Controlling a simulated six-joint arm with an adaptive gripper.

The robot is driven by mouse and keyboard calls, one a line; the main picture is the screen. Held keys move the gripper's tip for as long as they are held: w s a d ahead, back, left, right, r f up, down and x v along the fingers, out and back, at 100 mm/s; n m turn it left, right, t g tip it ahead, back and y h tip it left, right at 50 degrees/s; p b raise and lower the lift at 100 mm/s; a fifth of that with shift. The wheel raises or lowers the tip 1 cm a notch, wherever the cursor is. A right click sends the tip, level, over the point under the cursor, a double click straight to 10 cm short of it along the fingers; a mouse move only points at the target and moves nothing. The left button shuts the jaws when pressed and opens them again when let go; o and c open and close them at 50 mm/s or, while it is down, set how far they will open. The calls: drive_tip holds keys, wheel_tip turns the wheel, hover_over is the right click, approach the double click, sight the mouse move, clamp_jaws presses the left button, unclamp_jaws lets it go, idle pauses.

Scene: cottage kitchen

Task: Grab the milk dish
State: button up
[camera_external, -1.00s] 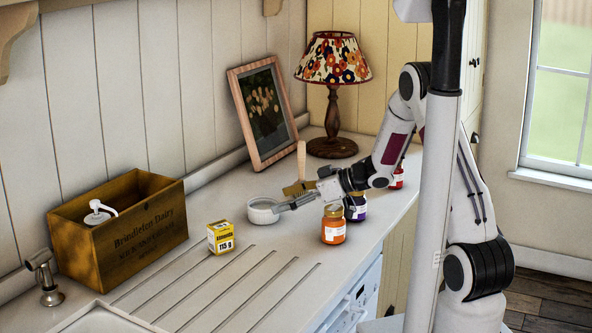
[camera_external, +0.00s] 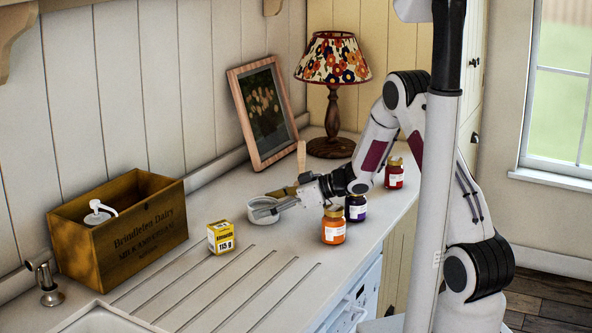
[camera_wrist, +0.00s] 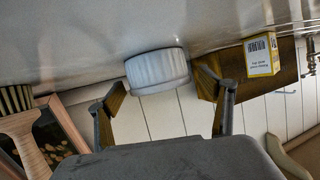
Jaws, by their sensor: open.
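The milk dish is a small round white dish (camera_external: 254,219) on the counter, left of my gripper (camera_external: 268,208) in the outside view. In the wrist view the dish (camera_wrist: 158,74) has fluted white sides and appears beyond and between the two spread fingertips of my gripper (camera_wrist: 163,88). The gripper is open and low over the counter, with its fingers reaching to the dish and partly covering it in the outside view. Nothing is held. I cannot tell whether a finger touches the dish.
A yellow box (camera_external: 221,237) stands left of the dish. Orange (camera_external: 333,229), purple (camera_external: 356,208) and red (camera_external: 394,175) jars stand to the right. A wooden-handled brush (camera_external: 301,156) is close behind the gripper. A wooden crate (camera_external: 120,235), picture frame (camera_external: 262,112) and lamp (camera_external: 332,95) stand farther off.

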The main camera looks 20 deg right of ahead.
drive_tip(key=shift+w+a+f, duration=0.2)
drive_tip(key=shift+a, duration=0.25)
drive_tip(key=c, duration=1.3)
